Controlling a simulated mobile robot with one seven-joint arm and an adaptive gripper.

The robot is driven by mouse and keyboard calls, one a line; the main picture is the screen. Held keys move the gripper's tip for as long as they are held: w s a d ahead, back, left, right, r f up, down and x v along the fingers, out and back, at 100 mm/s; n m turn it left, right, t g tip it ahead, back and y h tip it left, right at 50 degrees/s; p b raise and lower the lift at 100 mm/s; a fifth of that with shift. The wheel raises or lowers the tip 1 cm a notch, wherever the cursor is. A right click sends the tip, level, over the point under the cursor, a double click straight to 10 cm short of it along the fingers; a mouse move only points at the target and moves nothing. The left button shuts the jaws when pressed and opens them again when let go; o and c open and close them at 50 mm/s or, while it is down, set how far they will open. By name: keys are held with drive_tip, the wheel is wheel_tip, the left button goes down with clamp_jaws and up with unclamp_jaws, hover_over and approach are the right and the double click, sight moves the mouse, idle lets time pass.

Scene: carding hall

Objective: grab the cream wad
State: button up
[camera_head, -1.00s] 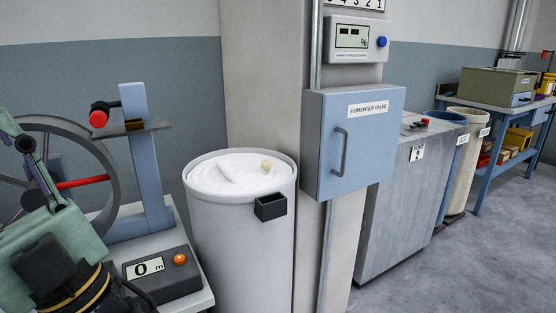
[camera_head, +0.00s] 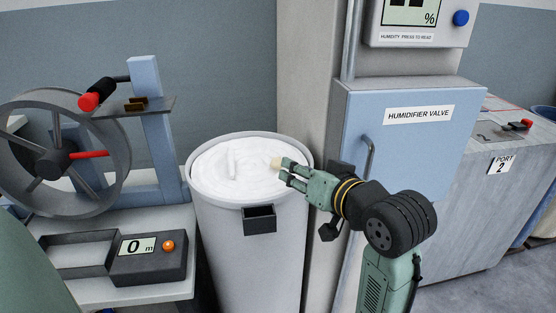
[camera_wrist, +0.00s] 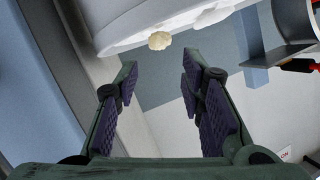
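The cream wad (camera_head: 275,162) is a small lump on the white fibre in the tall grey can (camera_head: 230,239), near the right side of the top. My gripper (camera_head: 287,174) comes in from the right over the can's rim, with its fingertips close to the wad. In the wrist view the wad (camera_wrist: 159,41) lies beyond the tips, roughly midway between the two fingers of my gripper (camera_wrist: 160,84). The fingers are spread apart with nothing between them. Whether a fingertip touches the wad cannot be told.
A dark box (camera_head: 260,219) is fixed to the can's front. The humidifier valve cabinet (camera_head: 402,150) stands right behind my arm. On the left is a bench with a wheel (camera_head: 60,157) and a metre counter (camera_head: 148,258).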

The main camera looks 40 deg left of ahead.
sight(277, 163)
drive_tip(key=x, duration=0.3)
drive_tip(key=shift+s, duration=0.15)
drive_tip(key=shift+p+x, duration=0.7)
drive_tip(key=shift+x, duration=2.4)
drive_tip(key=shift+d, duration=0.1)
drive_tip(key=shift+c, duration=0.3)
drive_tip(key=c, duration=0.4)
